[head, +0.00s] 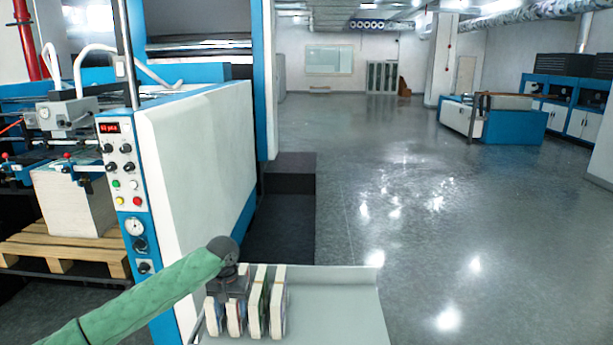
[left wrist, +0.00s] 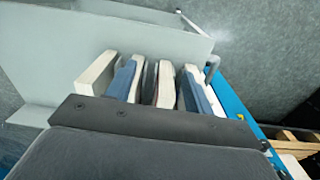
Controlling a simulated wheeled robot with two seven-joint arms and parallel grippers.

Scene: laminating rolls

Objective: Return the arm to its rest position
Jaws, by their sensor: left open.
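My left arm (head: 150,292) is green and comes in from the lower left of the head view. My left gripper (head: 232,283) is dark and points down over several upright, pale-edged packs (head: 277,302) standing in a row on a grey tray (head: 340,310). The gripper is open. It hides parts of the packs on the left, and I cannot tell if it touches them. In the left wrist view the dark gripper body (left wrist: 140,150) fills the bottom, and its fingertips are hidden. The packs (left wrist: 97,72) show just beyond it, some with blue faces. My right gripper is out of view.
A large white and blue machine (head: 195,165) with a control panel (head: 125,180) stands at the left, close to the arm. A wooden pallet (head: 62,248) bears a paper stack (head: 80,205). The tray's right part is bare. Open floor (head: 450,220) lies to the right.

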